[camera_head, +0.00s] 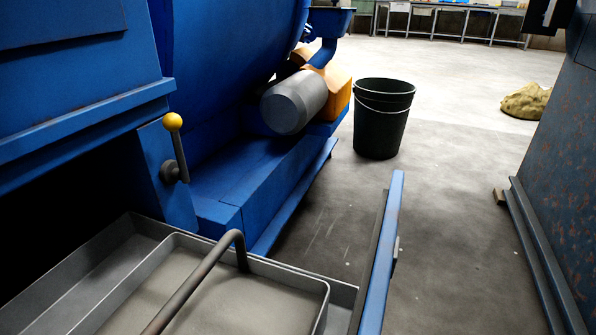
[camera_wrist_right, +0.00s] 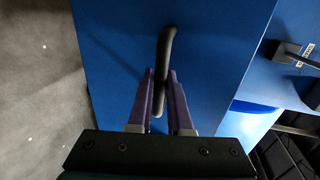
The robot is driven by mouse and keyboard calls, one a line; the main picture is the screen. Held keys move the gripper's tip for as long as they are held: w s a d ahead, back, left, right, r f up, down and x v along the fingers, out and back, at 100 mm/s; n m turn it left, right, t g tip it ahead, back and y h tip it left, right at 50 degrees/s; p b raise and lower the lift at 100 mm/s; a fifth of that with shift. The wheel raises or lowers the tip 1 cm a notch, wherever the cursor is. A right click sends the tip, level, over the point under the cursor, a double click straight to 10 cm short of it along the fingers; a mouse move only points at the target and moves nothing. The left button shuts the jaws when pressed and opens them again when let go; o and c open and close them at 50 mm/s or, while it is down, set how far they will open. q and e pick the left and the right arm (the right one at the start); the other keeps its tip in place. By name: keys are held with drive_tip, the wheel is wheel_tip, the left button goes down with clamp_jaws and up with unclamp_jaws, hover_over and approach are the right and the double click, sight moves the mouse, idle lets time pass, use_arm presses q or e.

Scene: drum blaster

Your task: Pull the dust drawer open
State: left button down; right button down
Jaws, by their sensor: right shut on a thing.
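The dust drawer (camera_head: 345,295) stands well out from the blue machine in the head view, its inside exposed. Its blue front panel (camera_head: 385,250) is seen nearly edge-on, and a grey pan with a bent bail handle (camera_head: 235,240) sits inside. In the right wrist view the blue front (camera_wrist_right: 215,45) carries a dark bar handle (camera_wrist_right: 166,42). My right gripper (camera_wrist_right: 161,82) has its purple fingers on either side of this bar and is shut on it. The right gripper does not show in the head view. My left gripper is in neither view.
A lever with a yellow knob (camera_head: 173,122) stands on the machine beside the drawer opening. A dark bucket (camera_head: 383,118) stands on the floor beyond. A rusty blue body (camera_head: 560,170) bounds the right side. Bare floor (camera_head: 450,220) lies between it and the drawer front.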

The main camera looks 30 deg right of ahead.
drive_tip(key=shift+r, duration=0.1)
drive_tip(key=c, duration=0.9)
unclamp_jaws()
drive_tip(key=shift+o, duration=0.3)
drive_tip(key=f+v, duration=0.3)
drive_tip(key=v, duration=1.3)
drive_tip(key=shift+s+d+r, duration=0.3)
drive_tip(key=shift+s+d, duration=0.1)
drive_tip(key=shift+s, duration=0.15)
drive_tip(key=shift+a, duration=0.1)
